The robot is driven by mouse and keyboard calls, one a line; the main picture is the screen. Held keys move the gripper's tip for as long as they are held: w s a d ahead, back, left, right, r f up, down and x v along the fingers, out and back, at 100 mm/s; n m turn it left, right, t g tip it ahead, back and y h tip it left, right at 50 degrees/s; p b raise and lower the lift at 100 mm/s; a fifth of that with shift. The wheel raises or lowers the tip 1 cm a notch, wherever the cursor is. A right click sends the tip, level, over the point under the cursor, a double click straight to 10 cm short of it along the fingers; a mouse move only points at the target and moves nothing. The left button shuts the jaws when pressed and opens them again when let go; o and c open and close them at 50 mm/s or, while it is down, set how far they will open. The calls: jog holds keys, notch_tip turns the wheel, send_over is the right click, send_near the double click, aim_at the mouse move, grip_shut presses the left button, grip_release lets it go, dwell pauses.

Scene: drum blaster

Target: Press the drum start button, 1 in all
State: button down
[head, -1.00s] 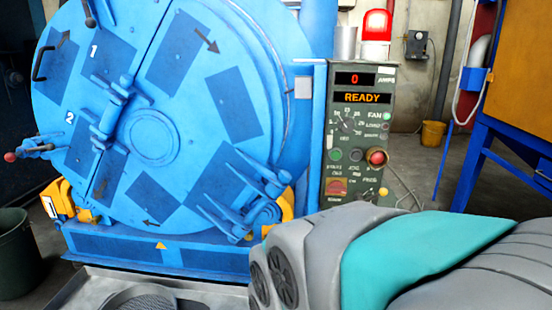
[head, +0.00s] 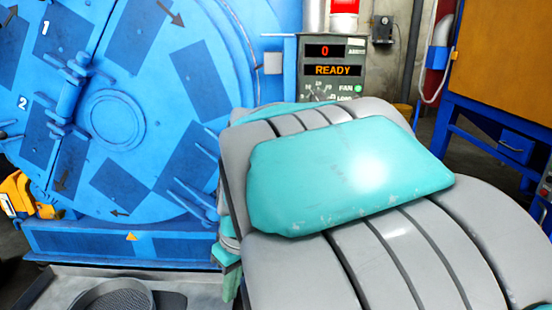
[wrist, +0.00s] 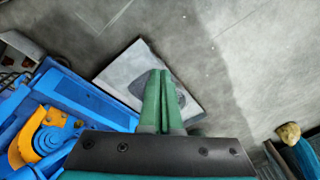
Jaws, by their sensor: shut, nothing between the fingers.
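The control panel (head: 333,62) stands right of the blue drum machine (head: 150,110) in the head view. Its displays read 0 and READY. My arm covers its lower part, so the start button is hidden. My gripper (wrist: 159,75) shows in the wrist view with its two green fingers together and empty. It points down over the floor and a pale tray (wrist: 190,97). The panel's buttons do not show in the wrist view.
The drum's blue base and a yellow clamp (wrist: 38,135) lie left in the wrist view. A blue-framed cabinet (head: 500,70) stands right in the head view. A grey tray (head: 190,285) lies on the floor before the drum. Grey floor is open beyond it.

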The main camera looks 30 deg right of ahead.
jog(key=w+d+r+n+t+h, duration=0.1)
jog(key=w+d+r+h, duration=0.3)
jog(key=w+d, duration=0.3)
jog(key=w+d+r+n+t+h+p, duration=0.1)
jog(key=w+d+r+h, duration=0.3)
jog(key=d, duration=1.2)
jog(key=w+d+r+n+t+h, duration=0.1)
jog(key=w+d+r+h, duration=0.3)
jog(key=w+d, duration=0.6)
notch_tip(320, 180, up, 2)
jog(key=shift+w+d+r+t, duration=0.2)
jog(key=shift+w+d+t, duration=0.1)
jog(key=shift+d, duration=0.55)
jog(key=w+d+p, duration=0.2)
jog(key=w+d, duration=0.2)
jog(key=w, duration=0.3)
jog(key=shift+w+d, duration=0.15)
jog(key=shift+d, duration=0.15)
jog(key=shift+w, duration=0.15)
jog(key=shift+w+d+p, duration=0.2)
jog(key=shift+d+p, duration=0.05)
jog(key=shift+p, duration=0.25)
